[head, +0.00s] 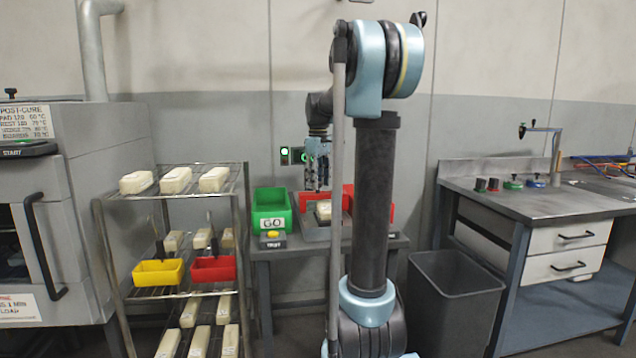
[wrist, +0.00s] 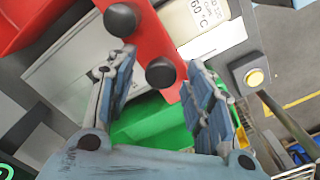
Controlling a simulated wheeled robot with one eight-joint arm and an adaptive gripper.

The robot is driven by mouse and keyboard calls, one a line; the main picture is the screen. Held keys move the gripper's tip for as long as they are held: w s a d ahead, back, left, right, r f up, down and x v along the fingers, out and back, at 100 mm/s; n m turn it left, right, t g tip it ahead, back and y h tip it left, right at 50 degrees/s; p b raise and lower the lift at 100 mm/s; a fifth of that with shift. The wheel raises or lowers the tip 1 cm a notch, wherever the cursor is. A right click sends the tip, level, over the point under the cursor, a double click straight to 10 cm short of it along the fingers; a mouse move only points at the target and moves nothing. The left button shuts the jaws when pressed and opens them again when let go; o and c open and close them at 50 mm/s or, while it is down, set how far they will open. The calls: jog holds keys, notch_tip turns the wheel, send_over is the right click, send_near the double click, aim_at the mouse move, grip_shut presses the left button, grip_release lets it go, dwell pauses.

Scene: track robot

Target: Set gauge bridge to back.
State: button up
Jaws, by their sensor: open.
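The gauge bridge (wrist: 150,35) is a red bar with dark round knobs, seen close up in the wrist view. It crosses a grey gauge plate (wrist: 75,65). A cream block (wrist: 196,22) marked 60 °C lies beside it. My gripper (wrist: 160,65) is open, its two blue-grey fingers apart, with one dark knob showing between the fingertips. I cannot tell whether the fingers touch it. In the head view my gripper (head: 317,187) points down over the gauge on the small bench. My arm hides part of the gauge there, and I cannot tell the bridge's position.
A green GO bin (head: 271,210) stands left of the gauge, with a yellow-button box (head: 272,240) in front. A red bin (head: 387,208) is partly behind my arm. A wire rack (head: 170,290) with cream blocks is left; a grey waste bin (head: 455,295) is right.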

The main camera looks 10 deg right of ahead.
grip_shut()
jog(key=shift+d, duration=0.1)
jog(key=w, duration=2.2)
jog(key=shift+w, duration=0.25)
grip_release()
jog(key=shift+w, duration=0.1)
